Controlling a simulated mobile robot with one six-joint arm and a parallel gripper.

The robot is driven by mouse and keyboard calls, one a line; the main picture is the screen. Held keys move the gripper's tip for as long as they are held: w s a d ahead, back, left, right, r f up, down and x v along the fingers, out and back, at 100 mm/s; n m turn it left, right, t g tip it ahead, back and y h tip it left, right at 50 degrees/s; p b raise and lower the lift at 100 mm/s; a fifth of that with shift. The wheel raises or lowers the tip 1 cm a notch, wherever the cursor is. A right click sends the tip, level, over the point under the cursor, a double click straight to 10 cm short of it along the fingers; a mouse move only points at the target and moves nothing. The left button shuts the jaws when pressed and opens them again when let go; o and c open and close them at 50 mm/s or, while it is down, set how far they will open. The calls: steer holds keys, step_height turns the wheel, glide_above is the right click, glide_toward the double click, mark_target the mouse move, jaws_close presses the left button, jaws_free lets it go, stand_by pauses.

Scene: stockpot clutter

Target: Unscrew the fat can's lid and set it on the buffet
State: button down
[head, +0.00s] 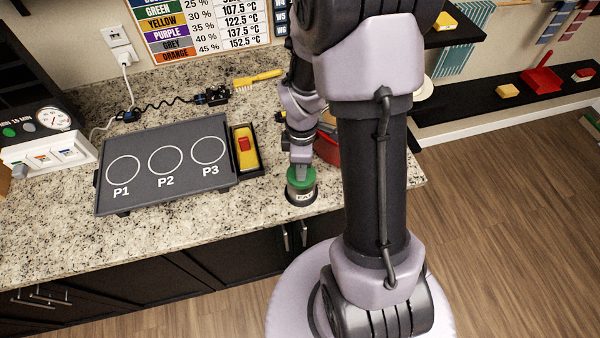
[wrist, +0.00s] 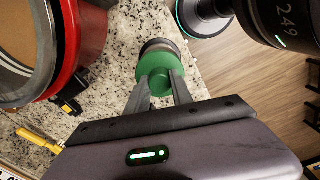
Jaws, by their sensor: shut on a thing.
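The fat can (head: 301,195) stands upright on the granite counter near its front edge, with a dark label reading FAT. Its green lid (head: 300,179) is on top of the can. My gripper (head: 301,170) reaches down from above and is shut on the green lid. In the wrist view the two fingers of my gripper (wrist: 158,88) hold the lid (wrist: 155,66) from both sides, and the silver can (wrist: 160,45) shows beyond it. I cannot tell whether the lid has turned. The granite counter (head: 60,225) has bare room left of the can.
A dark griddle (head: 200,185) marked P1, P2, P3 lies to the left, with a yellow and red item (head: 246,150) in a black holder beside it. A red pot (wrist: 85,45) stands close to the can, mostly hidden by my arm in the head view. The counter's front edge is near.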

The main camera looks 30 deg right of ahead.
steer(key=shift+r+n+p, duration=0.2)
steer(key=shift+n+p, duration=0.1)
steer(key=shift+n, duration=0.7)
steer(key=shift+f+n, duration=0.2)
steer(key=shift+n, duration=0.8)
